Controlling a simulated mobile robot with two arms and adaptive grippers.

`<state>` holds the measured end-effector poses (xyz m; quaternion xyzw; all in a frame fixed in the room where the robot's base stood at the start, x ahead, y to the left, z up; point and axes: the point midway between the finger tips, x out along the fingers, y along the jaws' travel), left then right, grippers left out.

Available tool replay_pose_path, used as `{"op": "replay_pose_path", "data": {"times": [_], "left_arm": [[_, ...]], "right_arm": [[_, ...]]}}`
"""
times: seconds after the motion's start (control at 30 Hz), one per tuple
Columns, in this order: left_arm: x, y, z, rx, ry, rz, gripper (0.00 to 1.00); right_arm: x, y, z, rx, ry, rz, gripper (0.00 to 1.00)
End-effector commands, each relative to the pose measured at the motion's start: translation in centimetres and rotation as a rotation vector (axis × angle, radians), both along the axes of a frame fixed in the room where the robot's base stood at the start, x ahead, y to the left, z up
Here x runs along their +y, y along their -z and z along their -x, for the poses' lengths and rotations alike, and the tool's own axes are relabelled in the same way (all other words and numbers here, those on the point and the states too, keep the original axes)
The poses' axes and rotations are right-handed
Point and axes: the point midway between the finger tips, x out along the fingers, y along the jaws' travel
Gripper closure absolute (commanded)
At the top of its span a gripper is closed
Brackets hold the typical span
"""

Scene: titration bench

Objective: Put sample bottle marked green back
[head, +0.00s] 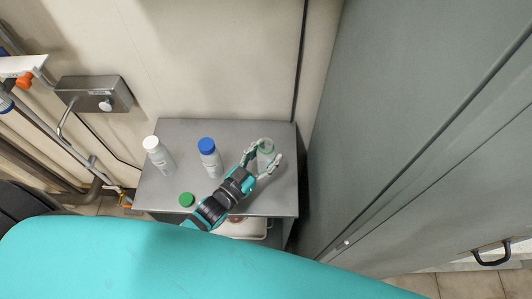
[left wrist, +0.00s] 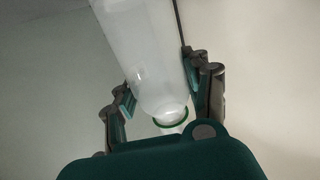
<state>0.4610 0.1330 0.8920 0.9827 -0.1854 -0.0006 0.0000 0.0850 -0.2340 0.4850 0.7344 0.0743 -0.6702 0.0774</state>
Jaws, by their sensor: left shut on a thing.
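A translucent bottle with a green ring (head: 266,147) is between the fingers of my left gripper (head: 268,153), over the right part of the grey metal table (head: 226,131). In the left wrist view the translucent bottle (left wrist: 146,45) stands out large and tilted between the two fingers, with its green ring at the lower end. My left gripper is shut on it. I cannot tell if the bottle touches the table. My right gripper is not in view.
A blue-capped white bottle (head: 210,158) stands mid-table, left of my gripper. A white-capped bottle (head: 159,157) stands at the left. A white tray (head: 246,230) shows below the table's front edge. A tall grey cabinet (head: 420,110) rises close on the right.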

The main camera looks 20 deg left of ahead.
Motion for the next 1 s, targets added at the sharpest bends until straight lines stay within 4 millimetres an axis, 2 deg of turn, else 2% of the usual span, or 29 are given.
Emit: {"op": "replay_pose_path", "data": {"times": [0.13,0.17,0.33,0.67,0.77,1.0], "left_arm": [[0.0,0.3,0.0,0.0,0.0,0.0,0.84],[0.0,0.4,0.0,0.0,0.0,0.0,0.51],[0.0,0.3,0.0,0.0,0.0,0.0,0.29],[0.0,-0.3,0.0,0.0,0.0,0.0,0.29],[0.5,0.2,1.2,0.003,0.0,0.0,0.29],[2.3,0.3,6.0,0.005,0.001,-0.001,0.29]], "right_arm": [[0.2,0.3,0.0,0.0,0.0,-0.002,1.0],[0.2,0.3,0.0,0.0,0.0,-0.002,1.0],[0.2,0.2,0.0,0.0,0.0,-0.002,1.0],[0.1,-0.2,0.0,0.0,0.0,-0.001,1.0],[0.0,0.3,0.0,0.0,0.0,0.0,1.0],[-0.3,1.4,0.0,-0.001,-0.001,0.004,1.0]]}}
